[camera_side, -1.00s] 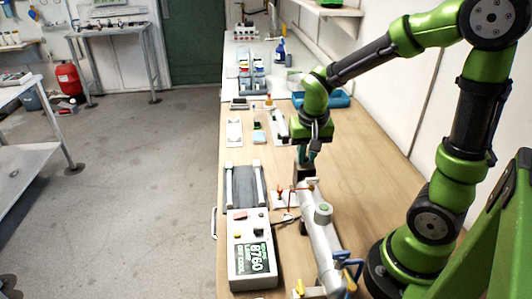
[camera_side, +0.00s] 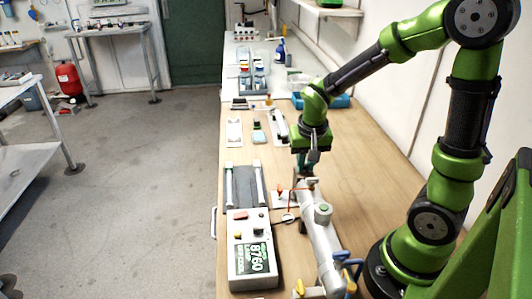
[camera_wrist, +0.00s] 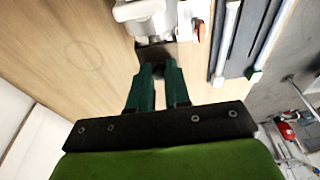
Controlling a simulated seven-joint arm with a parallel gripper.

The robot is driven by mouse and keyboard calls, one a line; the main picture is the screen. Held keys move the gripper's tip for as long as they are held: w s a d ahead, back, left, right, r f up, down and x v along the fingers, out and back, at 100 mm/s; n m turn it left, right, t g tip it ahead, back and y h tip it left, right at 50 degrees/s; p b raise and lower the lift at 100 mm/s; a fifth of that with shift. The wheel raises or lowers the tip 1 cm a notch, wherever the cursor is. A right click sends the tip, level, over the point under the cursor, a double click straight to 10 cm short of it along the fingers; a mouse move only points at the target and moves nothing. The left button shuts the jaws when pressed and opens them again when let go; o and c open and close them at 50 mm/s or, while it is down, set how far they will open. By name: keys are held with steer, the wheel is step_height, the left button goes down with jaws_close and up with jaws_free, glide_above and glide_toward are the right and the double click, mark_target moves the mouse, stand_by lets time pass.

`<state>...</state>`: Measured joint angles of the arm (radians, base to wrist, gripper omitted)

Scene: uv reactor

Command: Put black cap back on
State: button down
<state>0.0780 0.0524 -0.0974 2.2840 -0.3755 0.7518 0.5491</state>
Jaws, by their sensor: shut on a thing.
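The reactor (camera_side: 320,240) is a pale grey tube lying along the bench, with a round green-topped port on its upper side. My gripper (camera_side: 303,172) points down at the tube's far end. In the wrist view, the green fingers of my gripper (camera_wrist: 159,68) are close together, shut on the black cap (camera_wrist: 152,50). The cap shows as a dark piece at the fingertips, beside the end of the white tube (camera_wrist: 145,10). It is mostly hidden in the side view. I cannot tell whether it touches the tube.
A grey control box (camera_side: 252,250) with a green display reading 8760 stands left of the tube. A dark panel with pale side rails (camera_side: 243,185) lies behind it.

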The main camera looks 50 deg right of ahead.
steer(key=shift+f, duration=0.2)
steer(key=c, duration=1)
jaws_free()
step_height(320, 180, up, 17)
steer(key=s+a, duration=0.2)
steer(key=shift+s+a+f, duration=0.15)
steer(key=shift+s+f, duration=0.05)
steer(key=shift+w, duration=0.1)
steer(key=s+a+f+n+t+y, duration=0.2)
steer(key=s+a+n+t, duration=0.3)
steer(key=a, duration=0.3)
steer(key=shift+s+a+t+y, duration=0.15)
steer(key=shift+a+t+y, duration=0.2)
steer(key=shift+y, duration=0.45)
